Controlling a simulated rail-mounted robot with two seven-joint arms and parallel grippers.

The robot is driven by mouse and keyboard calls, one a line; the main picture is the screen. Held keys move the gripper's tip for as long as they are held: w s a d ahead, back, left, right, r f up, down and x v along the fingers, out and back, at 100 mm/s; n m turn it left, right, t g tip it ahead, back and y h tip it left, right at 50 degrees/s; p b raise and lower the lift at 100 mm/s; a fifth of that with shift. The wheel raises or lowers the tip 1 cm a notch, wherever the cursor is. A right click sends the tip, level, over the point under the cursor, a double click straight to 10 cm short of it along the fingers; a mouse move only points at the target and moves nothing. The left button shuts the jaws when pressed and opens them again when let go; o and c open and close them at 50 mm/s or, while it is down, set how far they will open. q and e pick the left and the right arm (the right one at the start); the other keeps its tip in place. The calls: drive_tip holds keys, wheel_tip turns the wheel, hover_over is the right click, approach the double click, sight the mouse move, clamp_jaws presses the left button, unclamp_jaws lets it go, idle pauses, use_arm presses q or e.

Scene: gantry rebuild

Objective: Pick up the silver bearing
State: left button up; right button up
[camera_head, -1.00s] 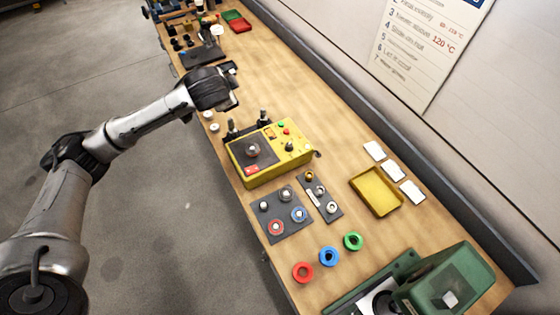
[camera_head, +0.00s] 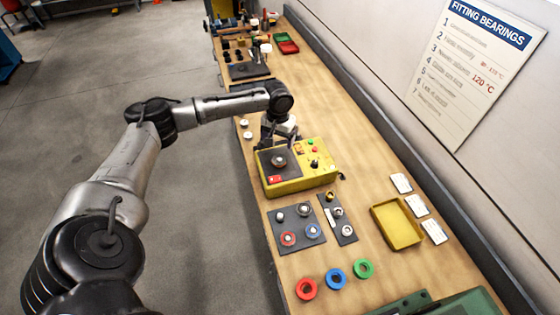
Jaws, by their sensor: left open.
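My left gripper (camera_head: 279,134) points down just behind the yellow heater box (camera_head: 305,182); its jaws are open, with the fingertips small and partly merged with dark parts behind the box. A silver ring-like bearing (camera_head: 279,161) lies on the dark plate on top of the heater, just in front of the gripper and apart from it. Other small silver pieces stand on the dark mat (camera_head: 299,225), beside a red-ringed and a blue-ringed piece. More silver round parts (camera_head: 347,230) lie on the narrow dark mat to its right. I cannot tell which one the task names. My right gripper is out of view.
Red (camera_head: 306,289), blue (camera_head: 335,278) and green (camera_head: 363,268) rings lie near the front. A yellow tray (camera_head: 398,224) and white cards (camera_head: 418,205) lie at right. A green machine (camera_head: 455,304) stands at the front edge. Bare wood lies right of the heater.

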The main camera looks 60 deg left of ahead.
sight(279, 159)
use_arm(q)
drive_tip(key=shift+f, duration=5.4)
drive_tip(key=shift+c, duration=0.5)
drive_tip(key=c, duration=1)
drive_tip(key=shift+r, duration=0.15)
